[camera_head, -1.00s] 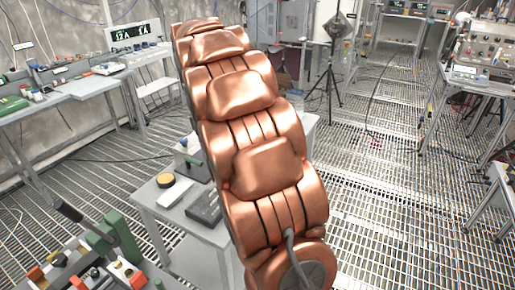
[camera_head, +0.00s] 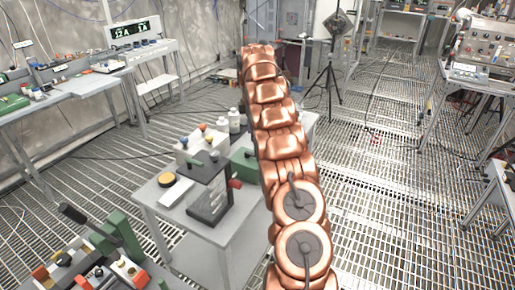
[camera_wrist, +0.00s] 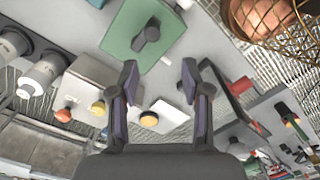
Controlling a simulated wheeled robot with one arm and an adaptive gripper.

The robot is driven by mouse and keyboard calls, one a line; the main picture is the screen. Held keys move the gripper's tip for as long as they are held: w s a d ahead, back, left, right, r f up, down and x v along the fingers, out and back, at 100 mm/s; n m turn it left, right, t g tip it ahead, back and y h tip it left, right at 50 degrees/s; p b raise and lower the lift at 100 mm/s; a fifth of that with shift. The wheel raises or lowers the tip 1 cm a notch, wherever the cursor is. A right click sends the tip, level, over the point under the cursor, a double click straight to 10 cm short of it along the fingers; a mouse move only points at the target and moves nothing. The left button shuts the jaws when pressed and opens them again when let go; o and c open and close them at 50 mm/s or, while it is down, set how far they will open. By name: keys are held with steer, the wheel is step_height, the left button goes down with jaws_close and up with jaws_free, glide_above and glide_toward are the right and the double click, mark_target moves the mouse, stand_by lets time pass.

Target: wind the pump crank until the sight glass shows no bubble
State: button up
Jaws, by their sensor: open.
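In the wrist view, my gripper (camera_wrist: 159,80) is open, with nothing between its fingers. Beyond the fingertips, a green box (camera_wrist: 172,20) carries a black handle (camera_wrist: 147,36) that looks like a crank; I cannot tell for sure that it is the pump's. The fingers are apart from it. The green box (camera_head: 243,163) also shows in the head view, partly hidden behind my arm. I cannot make out a sight glass or a bubble in either view. My gripper cannot be made out in the head view.
The small grey table (camera_head: 150,204) also holds a white box with coloured knobs (camera_head: 192,148), a yellow-topped disc (camera_head: 167,180), a dark upright panel (camera_head: 208,203) and white bottles (camera_head: 234,121). A bench with a green lever stand (camera_head: 125,232) is at lower left. Grated floor is open on the right.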

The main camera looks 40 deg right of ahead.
steer(key=shift+d+f+n, duration=0.2)
steer(key=shift+d+f, duration=0.1)
steer(key=shift+d, duration=0.25)
steer(key=shift+d+f+n, duration=0.2)
steer(key=shift+d+f, duration=0.1)
steer(key=shift+d, duration=0.2)
steer(key=shift+f+p, duration=1.25)
steer(key=shift+f, duration=2.6)
jaws_close()
